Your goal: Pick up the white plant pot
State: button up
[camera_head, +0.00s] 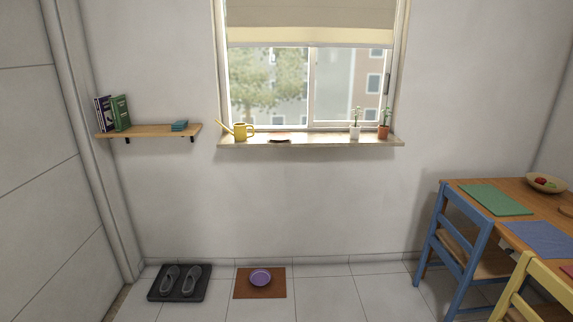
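The white plant pot (355,132) stands upright on the window sill (310,141), towards its right end. A small green plant (356,115) grows out of it. A terracotta pot (383,132) with another plant stands just to its right, with a narrow gap between them. My gripper does not show in the head camera view.
A yellow watering can (242,131) and a dark flat item (279,141) sit further left on the sill. A blue chair (455,225) and table (455,188) stand at the right. The floor (325,295) below the window's right side is clear; a purple bowl (260,278) and shoes (180,279) lie left.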

aim_at(355, 130)
jog(key=i, duration=1.9)
